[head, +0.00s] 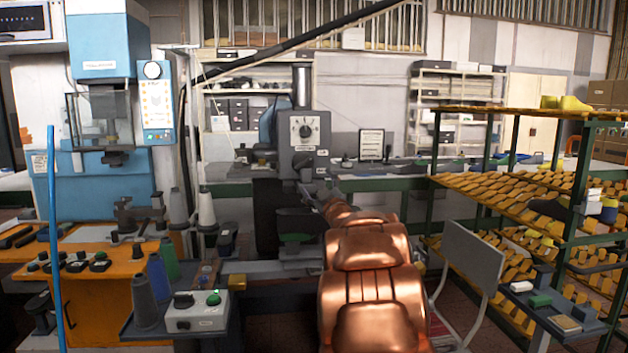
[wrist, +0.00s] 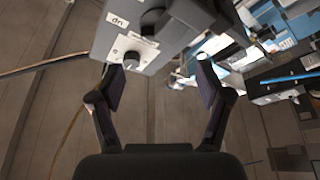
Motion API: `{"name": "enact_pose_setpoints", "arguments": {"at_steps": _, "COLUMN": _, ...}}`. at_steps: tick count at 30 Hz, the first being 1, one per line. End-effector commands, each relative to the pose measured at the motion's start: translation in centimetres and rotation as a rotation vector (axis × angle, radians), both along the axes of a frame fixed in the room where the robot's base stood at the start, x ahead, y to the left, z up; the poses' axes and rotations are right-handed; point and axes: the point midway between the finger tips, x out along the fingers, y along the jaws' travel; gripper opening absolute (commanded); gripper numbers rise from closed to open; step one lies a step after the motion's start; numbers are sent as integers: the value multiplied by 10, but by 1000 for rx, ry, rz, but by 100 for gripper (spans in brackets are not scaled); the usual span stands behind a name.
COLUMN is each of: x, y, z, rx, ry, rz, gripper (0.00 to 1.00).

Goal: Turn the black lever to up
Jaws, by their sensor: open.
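A grey machine head (head: 304,140) stands near the middle of the head view, with a round dial and small white labels on its front. In the wrist view its grey housing (wrist: 150,45) fills the top middle. A white label there looks like "up" upside down. A dark lever or knob (wrist: 131,61) sticks out below the label, near the left fingertip; its exact angle is unclear. My gripper (wrist: 160,68) is open, its two fingers apart with nothing between them. Contact with the lever cannot be made out. In the head view my copper arm hides most of the gripper.
A blue press (head: 100,45) and an orange bench (head: 110,255) stand at left. A control box with a green button (head: 197,311) is in front. A grey chair (head: 470,262) and a green rack (head: 520,190) of orange shoe lasts are close on the right.

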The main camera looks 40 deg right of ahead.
Motion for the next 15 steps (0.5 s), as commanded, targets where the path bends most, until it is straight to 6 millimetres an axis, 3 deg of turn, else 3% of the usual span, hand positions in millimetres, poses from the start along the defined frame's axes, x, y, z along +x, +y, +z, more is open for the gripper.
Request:
{"name": "enact_pose_setpoints", "arguments": {"at_steps": 6, "x": -12, "y": 5, "z": -5, "rx": 2, "ry": 1, "rz": -1, "gripper": 77}}
{"name": "enact_pose_setpoints", "arguments": {"at_steps": 15, "x": -13, "y": 6, "z": -5, "rx": 1, "ry": 0, "rz": 0, "gripper": 77}}
